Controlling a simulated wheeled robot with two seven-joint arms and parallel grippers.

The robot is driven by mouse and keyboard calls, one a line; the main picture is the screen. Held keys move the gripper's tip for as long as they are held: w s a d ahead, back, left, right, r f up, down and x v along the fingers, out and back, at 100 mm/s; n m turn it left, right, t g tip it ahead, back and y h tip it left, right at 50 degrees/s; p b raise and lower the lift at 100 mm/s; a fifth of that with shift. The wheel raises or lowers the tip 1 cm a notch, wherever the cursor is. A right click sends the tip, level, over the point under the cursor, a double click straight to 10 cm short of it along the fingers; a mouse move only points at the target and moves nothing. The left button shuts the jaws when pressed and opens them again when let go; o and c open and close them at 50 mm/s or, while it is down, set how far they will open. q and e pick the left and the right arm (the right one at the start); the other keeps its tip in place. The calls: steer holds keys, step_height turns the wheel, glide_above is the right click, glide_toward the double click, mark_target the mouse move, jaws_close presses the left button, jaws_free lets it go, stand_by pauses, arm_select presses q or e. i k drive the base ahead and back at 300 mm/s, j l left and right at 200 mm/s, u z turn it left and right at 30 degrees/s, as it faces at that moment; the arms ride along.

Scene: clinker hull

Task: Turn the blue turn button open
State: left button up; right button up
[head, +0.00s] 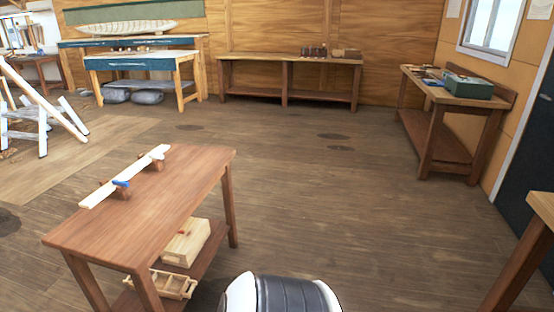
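The blue turn button (121,183) is small and sits at the near part of a long pale plank (104,192). It appears to lie across the plank, but its exact angle is too small to tell. The plank rests on brown blocks (124,194) on top of a reddish-brown wooden table (185,205). A whitish piece (157,155) is at the plank's far end. Neither of my grippers is in view.
The table's lower shelf holds a pale wooden box (187,242) and a wooden tray (172,284). Open floor (320,190) lies right of the table. Workbenches stand along the back wall (290,62) and right wall (455,95). Another table corner (540,208) is at right.

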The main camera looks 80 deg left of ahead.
mark_target(120, 182)
steer(key=u, duration=2.7)
steer(key=i+j+u, duration=0.2)
steer(key=u, duration=0.2)
steer(key=i+j+u, duration=0.1)
steer(key=i+u, duration=0.15)
steer(key=u, duration=0.15)
steer(key=i+u, duration=0.25)
steer(key=u, duration=0.15)
steer(key=i+j+z, duration=0.15)
steer(key=z, duration=0.15)
steer(key=i+j+z, duration=0.1)
steer(key=j+z, duration=0.15)
steer(key=j, duration=0.2)
